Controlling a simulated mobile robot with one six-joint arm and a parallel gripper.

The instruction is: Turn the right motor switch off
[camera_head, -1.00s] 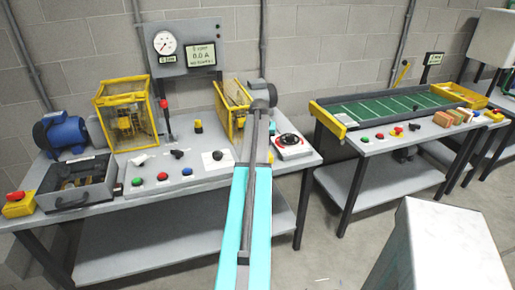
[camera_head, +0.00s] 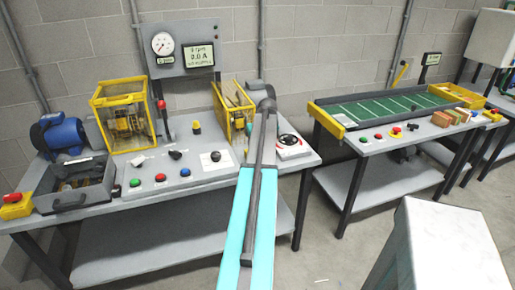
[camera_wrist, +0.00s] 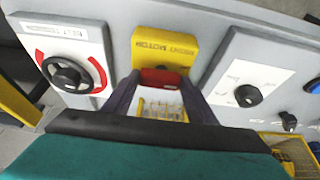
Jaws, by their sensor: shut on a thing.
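In the wrist view, a yellow housing (camera_wrist: 165,45) lettered "RIGHT MOTOR" stands on the grey panel. A red part of the right motor switch (camera_wrist: 160,78) shows just below the lettering. My gripper (camera_wrist: 158,92) has its dark fingers on both sides of this red part and is shut on it. The fingers cover its sides, and I cannot read the switch's position. In the head view my arm hides the gripper and this switch. The meter display (camera_head: 199,55) above the bench seems to read 0 rpm and 0.0 A, with small text below.
A black knob on a white plate with a red arc (camera_head: 290,146) is close beside my gripper; the wrist view shows it left (camera_wrist: 68,75). Another black knob (camera_wrist: 248,95) is to the right. A yellow guard (camera_head: 122,115), blue motor (camera_head: 60,135) and coloured buttons (camera_head: 160,178) occupy the bench.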

